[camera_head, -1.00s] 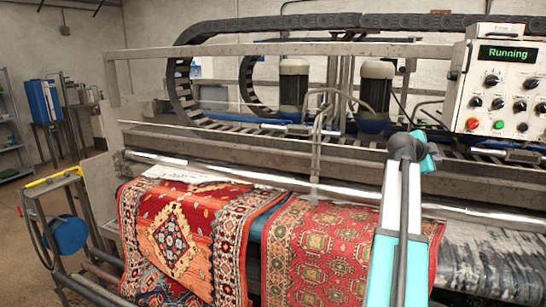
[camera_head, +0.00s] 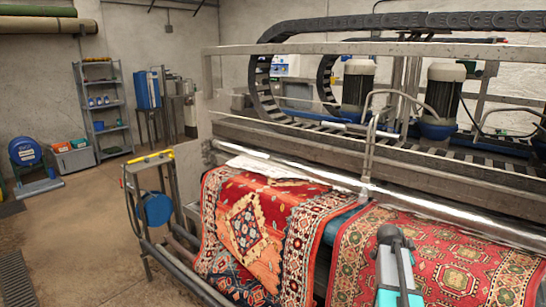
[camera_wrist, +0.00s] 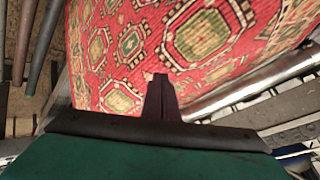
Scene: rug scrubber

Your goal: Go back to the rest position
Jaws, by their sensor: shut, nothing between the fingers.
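My gripper (camera_wrist: 161,82) is shut and empty in the wrist view, its dark fingers together above a patterned red rug (camera_wrist: 185,40). In the head view my arm rises at the lower right, in front of the right-hand red rug (camera_head: 440,255); the fingers cannot be made out there. A second rug (camera_head: 255,235) with a cream medallion hangs beside it on the left. Both rugs hang over the front of the rug scrubber (camera_head: 300,150).
A metal frame with a yellow bar (camera_head: 150,158) and a blue reel stands left of the machine. Farther left are a shelf (camera_head: 103,110), a grey bin (camera_head: 73,160) and a blue drum machine (camera_head: 27,155). The floor (camera_head: 90,225) at left is open.

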